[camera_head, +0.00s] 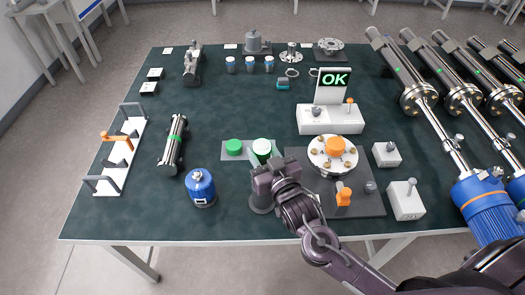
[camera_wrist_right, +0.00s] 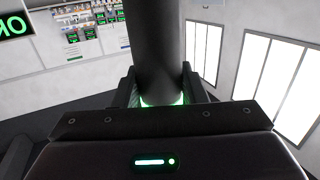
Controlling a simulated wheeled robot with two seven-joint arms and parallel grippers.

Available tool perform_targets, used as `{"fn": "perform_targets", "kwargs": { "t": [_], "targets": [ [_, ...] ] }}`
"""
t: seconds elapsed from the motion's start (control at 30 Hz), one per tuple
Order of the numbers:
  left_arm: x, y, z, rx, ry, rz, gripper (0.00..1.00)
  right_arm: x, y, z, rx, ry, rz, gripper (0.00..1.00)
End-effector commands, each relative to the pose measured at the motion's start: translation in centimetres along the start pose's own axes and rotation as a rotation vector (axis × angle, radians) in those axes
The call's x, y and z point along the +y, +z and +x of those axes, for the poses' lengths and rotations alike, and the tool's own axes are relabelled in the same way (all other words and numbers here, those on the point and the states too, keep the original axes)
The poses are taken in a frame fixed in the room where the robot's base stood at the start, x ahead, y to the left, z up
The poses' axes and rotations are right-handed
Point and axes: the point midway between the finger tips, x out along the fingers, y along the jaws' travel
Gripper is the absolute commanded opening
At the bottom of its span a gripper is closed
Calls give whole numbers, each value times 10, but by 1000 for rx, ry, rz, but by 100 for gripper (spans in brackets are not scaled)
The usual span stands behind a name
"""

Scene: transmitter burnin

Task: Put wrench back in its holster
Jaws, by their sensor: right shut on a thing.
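My right gripper (camera_head: 266,165) is shut on an upright, dark, cylindrical tool, which I take to be the wrench; its shaft (camera_wrist_right: 158,45) fills the middle of the right wrist view, with a green glowing band where the fingers grip it. A white and green round top (camera_head: 262,146) shows just beyond the fingers in the head view. A dark grey cylinder (camera_head: 260,204) shows just below the gripper and may be the holster. The gripper hides the join, so I cannot tell whether the wrench is inside it. My left gripper is not in view.
Right of the gripper, a dark base plate (camera_head: 376,206) carries a silver flange (camera_head: 318,152) with an orange centre and an orange handle (camera_head: 343,196). A grey plate with a green disc (camera_head: 233,147) and a blue canister (camera_head: 200,187) stand to the left. An OK display (camera_head: 333,82) stands behind.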

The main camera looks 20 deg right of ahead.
Motion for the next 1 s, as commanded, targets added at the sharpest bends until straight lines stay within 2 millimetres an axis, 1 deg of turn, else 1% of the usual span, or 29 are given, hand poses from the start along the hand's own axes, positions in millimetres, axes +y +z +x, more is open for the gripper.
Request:
{"fn": "perform_targets", "kwargs": {
  "t": [1.0],
  "targets": [
    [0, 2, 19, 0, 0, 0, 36, 0, 27, 2, 6, 1, 1, 13]
  ]
}}
